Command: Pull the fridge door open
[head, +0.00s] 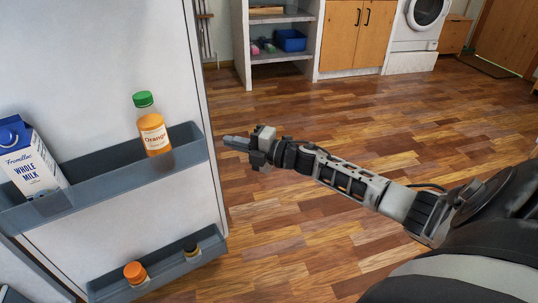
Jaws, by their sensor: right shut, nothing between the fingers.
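The fridge door (90,70) stands open at the left of the head view, with its inner side facing me. Its upper grey shelf (105,172) holds a milk carton (28,165) and an orange juice bottle (152,130) with a green cap. My left gripper is not in view.
Wooden floor (330,100) lies clear beyond and to the right of the door. At the back are a shelf unit with a blue bin (291,40), wooden cabinets (345,35) and a white front-loading washer (420,25).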

